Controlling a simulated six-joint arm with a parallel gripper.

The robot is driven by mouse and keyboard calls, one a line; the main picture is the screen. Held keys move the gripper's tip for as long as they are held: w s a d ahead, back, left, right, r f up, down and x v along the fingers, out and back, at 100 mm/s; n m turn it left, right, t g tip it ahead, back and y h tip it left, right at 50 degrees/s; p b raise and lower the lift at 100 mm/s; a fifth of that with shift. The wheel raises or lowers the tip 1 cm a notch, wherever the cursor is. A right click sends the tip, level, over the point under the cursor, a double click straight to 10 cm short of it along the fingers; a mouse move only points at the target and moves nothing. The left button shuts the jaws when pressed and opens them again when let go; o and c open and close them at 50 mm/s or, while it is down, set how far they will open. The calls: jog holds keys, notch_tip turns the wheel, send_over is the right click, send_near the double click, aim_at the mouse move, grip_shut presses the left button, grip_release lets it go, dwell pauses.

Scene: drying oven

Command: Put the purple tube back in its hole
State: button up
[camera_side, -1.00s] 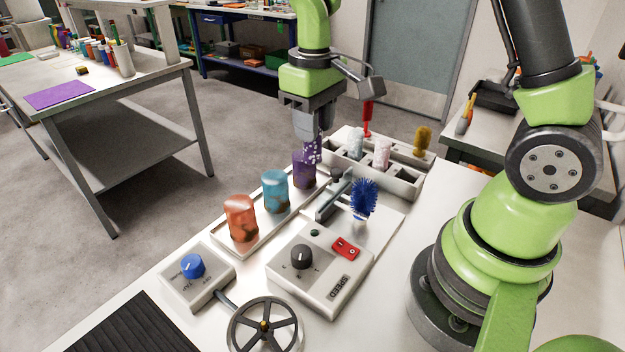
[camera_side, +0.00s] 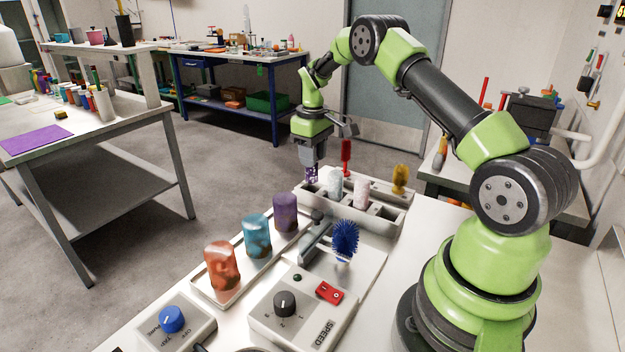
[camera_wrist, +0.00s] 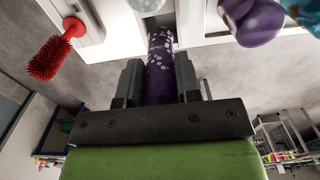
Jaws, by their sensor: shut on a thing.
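The purple tube with white speckles (camera_side: 311,174) hangs upright below my gripper (camera_side: 311,160). It stands at the left end of the white rack (camera_side: 402,220); I cannot tell whether its lower end is inside a hole. In the wrist view my gripper (camera_wrist: 160,82) is shut on the purple tube (camera_wrist: 160,60), with a dark finger on each side. The tube's far end points toward a pale opening in the rack at the top edge. Two pale speckled tubes (camera_side: 333,183) (camera_side: 361,190) stand in the rack.
A red brush (camera_side: 346,153) and a yellow brush (camera_side: 400,178) stand up at the rack. Purple (camera_side: 285,212), teal (camera_side: 257,236) and orange (camera_side: 222,265) jars stand on a tray in front. A blue brush (camera_side: 345,238) stands right of them, behind the speed box (camera_side: 300,312).

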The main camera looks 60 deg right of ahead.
aim_at(313, 174)
jog(key=shift+f, duration=2.55)
jog(key=shift+f, duration=0.1)
jog(key=o, duration=0.9)
